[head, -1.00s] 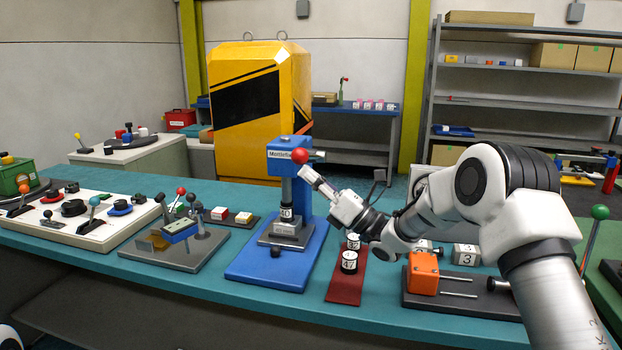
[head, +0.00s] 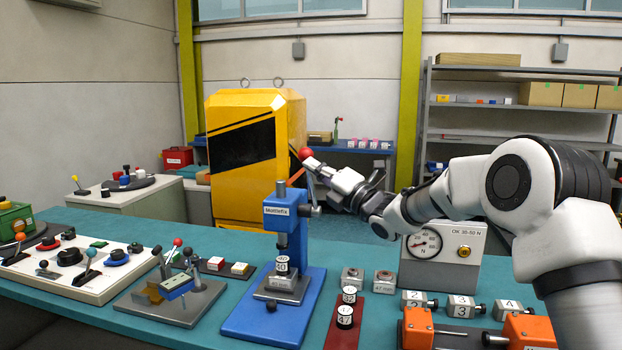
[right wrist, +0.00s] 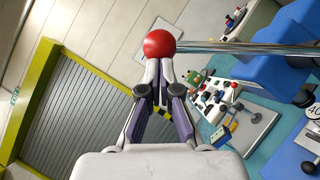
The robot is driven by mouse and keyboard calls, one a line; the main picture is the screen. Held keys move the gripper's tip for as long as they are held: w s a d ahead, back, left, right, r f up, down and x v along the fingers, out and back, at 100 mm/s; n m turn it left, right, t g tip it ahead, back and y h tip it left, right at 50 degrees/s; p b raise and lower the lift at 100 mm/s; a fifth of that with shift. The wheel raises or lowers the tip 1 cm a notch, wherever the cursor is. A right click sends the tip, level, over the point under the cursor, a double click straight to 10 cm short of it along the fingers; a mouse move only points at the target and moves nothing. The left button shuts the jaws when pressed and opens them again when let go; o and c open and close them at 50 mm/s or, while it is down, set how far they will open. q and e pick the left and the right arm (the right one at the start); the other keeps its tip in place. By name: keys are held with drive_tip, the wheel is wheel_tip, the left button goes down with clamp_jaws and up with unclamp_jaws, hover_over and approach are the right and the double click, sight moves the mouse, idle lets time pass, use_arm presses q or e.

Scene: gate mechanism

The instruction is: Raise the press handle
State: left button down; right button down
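The blue press (head: 287,235) stands on its blue base (head: 246,318) on the bench. Its handle ends in a red ball (head: 305,154), which is now above the press head. In the right wrist view the ball (right wrist: 159,44) sits at the tips of my right gripper (right wrist: 158,62), with the silver handle rod (right wrist: 245,46) running right from it. My right gripper (head: 311,162) is shut on the ball. A cylinder marked 40 (head: 281,265) stands in the silver holder under the press ram. My left gripper is not in view.
A lever fixture (head: 172,290) and a white control panel (head: 75,265) stand left of the press. A red strip with black-and-white cylinders (head: 344,318), a gauge box (head: 440,250) and orange clamps (head: 418,328) stand to its right.

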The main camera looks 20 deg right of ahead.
drive_tip(key=w+d+r+m+g+h+p, duration=0.1)
drive_tip(key=w+d+r+m+p, duration=0.3)
drive_tip(key=p, duration=0.6)
drive_tip(key=shift+w+d+r+m+g+h+p, duration=0.3)
drive_tip(key=shift+w+m+h, duration=0.4)
drive_tip(key=shift+w, duration=0.55)
drive_tip(key=shift+a, duration=0.15)
